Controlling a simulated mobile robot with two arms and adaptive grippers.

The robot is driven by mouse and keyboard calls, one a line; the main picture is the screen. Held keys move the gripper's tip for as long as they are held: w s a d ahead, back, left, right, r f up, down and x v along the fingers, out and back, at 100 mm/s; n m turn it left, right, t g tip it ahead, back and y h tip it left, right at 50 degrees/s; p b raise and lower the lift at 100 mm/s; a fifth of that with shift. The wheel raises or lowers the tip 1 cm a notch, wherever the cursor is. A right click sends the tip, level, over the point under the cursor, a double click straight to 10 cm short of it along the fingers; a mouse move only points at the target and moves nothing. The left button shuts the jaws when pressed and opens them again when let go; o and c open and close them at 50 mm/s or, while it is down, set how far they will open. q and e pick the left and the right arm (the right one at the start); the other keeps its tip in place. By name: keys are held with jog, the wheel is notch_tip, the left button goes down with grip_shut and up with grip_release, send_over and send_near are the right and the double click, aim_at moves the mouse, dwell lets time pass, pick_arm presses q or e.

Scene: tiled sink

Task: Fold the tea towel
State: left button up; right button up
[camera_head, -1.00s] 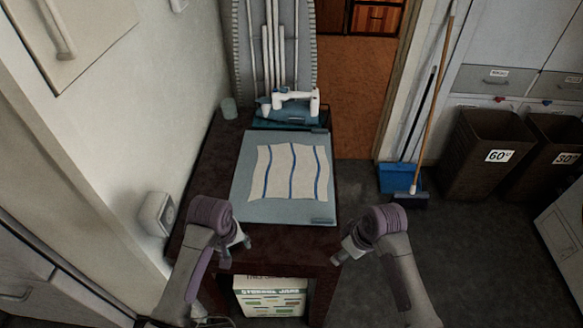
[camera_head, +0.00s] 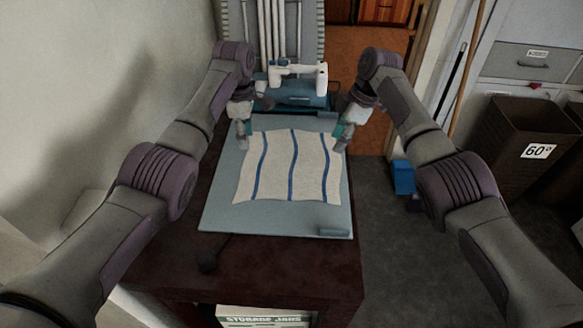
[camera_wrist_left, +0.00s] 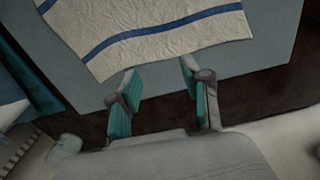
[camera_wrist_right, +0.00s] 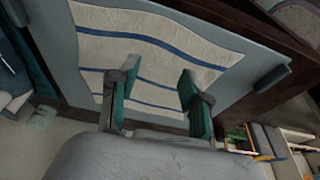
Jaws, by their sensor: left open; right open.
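The tea towel (camera_head: 277,165) is cream with blue stripes and lies flat, slightly wavy at its edges, on a pale blue-grey board (camera_head: 222,212). My left gripper (camera_head: 243,143) is open and empty at the towel's far left corner. In the left wrist view the towel (camera_wrist_left: 165,40) lies just beyond its open fingers (camera_wrist_left: 155,85). My right gripper (camera_head: 340,145) is open and empty by the far right corner. In the right wrist view the striped towel (camera_wrist_right: 150,55) shows beyond and between the open fingers (camera_wrist_right: 155,85). I cannot tell whether any fingertip touches the cloth.
The board rests on a dark table (camera_head: 170,255). A white and blue appliance (camera_head: 297,82) stands behind the board, before an ironing board. A wall is close on the left. A brown bin (camera_head: 515,150) and a blue dustpan (camera_head: 403,178) stand on the right.

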aim_at(249, 162)
pick_arm(q)
notch_tip(249, 162, down, 6)
jog(key=shift+f, duration=0.1)
pick_arm(e)
notch_tip(249, 162, down, 6)
pick_arm(q)
jog(key=shift+f, duration=0.55)
pick_arm(e)
jog(key=shift+f, duration=0.6)
pick_arm(q)
jog(key=shift+f, duration=0.1)
pick_arm(e)
jog(key=shift+f, duration=0.1)
